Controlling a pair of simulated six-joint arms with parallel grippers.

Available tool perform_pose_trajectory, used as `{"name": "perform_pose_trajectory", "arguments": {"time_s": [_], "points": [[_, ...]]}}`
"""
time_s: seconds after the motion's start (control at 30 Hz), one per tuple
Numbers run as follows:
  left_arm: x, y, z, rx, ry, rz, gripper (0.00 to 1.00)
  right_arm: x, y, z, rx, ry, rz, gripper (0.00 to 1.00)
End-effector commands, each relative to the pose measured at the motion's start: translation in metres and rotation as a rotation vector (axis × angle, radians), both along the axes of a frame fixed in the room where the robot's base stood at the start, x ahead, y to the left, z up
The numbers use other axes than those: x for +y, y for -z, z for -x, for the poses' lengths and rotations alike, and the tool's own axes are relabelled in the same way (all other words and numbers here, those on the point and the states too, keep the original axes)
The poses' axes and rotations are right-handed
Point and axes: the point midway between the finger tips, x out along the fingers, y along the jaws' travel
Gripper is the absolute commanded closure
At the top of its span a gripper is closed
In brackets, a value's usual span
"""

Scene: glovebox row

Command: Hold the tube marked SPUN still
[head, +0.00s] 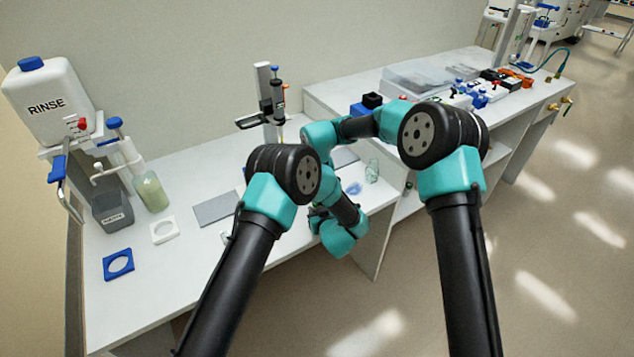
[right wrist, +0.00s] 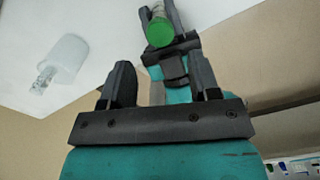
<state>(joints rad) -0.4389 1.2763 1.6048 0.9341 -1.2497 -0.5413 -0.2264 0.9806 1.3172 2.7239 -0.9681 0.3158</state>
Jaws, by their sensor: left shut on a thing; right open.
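A tube with a green cap (right wrist: 159,32) shows at the top of the right wrist view, seen cap-on. My left gripper (right wrist: 163,14) is shut on it, with dark fingers on both sides of the tube. No marking on the tube can be read. In the head view my left gripper (head: 317,213) is small and mostly hidden behind my arm links, and the tube cannot be made out there. My right gripper (right wrist: 162,84) is open and empty, its fingers apart, with the capped tube beyond them. In the head view the right gripper is hidden behind the arms.
A clear glass vessel (head: 372,171) stands near the bench's front edge. At left are the RINSE container (head: 48,108), a grey bin (head: 112,213), a greenish bottle (head: 151,192), a white frame (head: 164,239) and a blue frame (head: 106,265). A stand (head: 265,90) rises behind my arms.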

Motion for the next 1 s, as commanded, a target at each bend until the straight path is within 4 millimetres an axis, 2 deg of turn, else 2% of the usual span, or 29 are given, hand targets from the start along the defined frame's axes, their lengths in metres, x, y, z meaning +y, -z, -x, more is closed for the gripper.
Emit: {"name": "perform_pose_trajectory", "arguments": {"time_s": [0.3, 0.43, 0.83, 1.0], "points": [[0.0, 0.0, 0.0, 0.0, 0.0, 0.0, 1.0, 0.0, 0.045, 0.0, 0.002, -0.001, 0.001, 0.44], [0.0, 0.0, 0.0, 0.0, 0.0, 0.0, 1.0, 0.0, 0.057, 0.0, 0.0, -0.001, 0.0, 0.44], [0.0, 0.0, 0.0, 0.0, 0.0, 0.0, 1.0, 0.0, 0.064, 0.0, -0.001, -0.001, 0.0, 0.44], [0.0, 0.0, 0.0, 0.0, 0.0, 0.0, 1.0, 0.0, 0.064, 0.0, -0.001, -0.001, 0.0, 0.6]]}}
